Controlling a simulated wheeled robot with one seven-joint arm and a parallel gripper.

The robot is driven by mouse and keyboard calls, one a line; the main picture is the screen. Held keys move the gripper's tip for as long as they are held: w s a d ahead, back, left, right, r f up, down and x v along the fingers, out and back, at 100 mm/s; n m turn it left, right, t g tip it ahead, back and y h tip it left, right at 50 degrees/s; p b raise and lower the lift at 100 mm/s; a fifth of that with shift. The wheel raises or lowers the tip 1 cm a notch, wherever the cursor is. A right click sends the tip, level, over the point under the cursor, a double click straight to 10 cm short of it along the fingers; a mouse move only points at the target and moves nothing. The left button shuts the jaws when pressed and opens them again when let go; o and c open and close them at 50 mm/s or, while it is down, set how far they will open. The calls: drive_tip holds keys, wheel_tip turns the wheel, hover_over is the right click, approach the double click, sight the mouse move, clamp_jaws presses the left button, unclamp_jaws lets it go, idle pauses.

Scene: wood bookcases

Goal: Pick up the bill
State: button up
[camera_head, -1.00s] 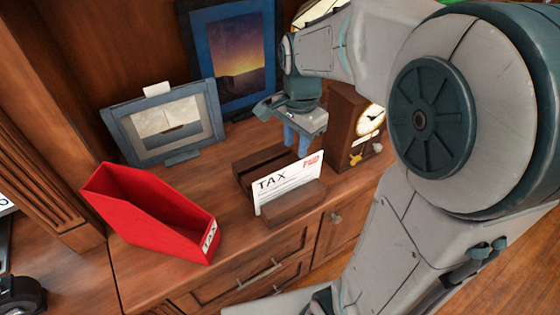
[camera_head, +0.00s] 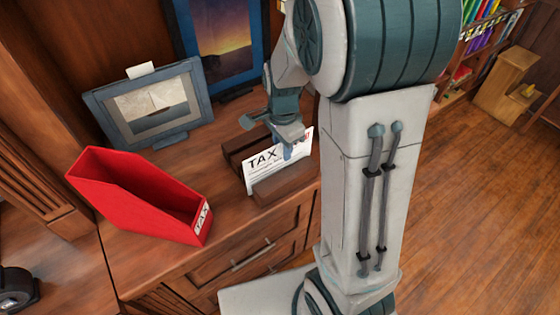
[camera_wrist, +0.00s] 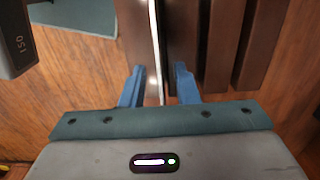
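The bill (camera_head: 262,168) is a white sheet marked TAX, standing upright in a dark wooden holder (camera_head: 284,187) on the cabinet top. In the wrist view the bill (camera_wrist: 155,50) shows edge-on as a thin white strip between slats of the holder (camera_wrist: 224,45). My gripper (camera_head: 288,152) is at the bill's upper right part. In the wrist view my gripper (camera_wrist: 158,88) is open, with one blue finger on each side of the bill and a gap on both sides.
A red file box (camera_head: 140,195) labelled TAX stands left of the holder. A blue-framed boat picture (camera_head: 152,110) and a sunset picture (camera_head: 225,45) stand behind. Bare wood lies between the box and the holder. The cabinet's front edge is close.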

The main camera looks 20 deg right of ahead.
wheel_tip(320, 180, down, 3)
drive_tip(key=shift+f, duration=0.2)
drive_tip(key=shift+c, duration=0.3)
clamp_jaws()
wheel_tip(320, 180, up, 10)
drive_tip(key=shift+r, duration=0.1)
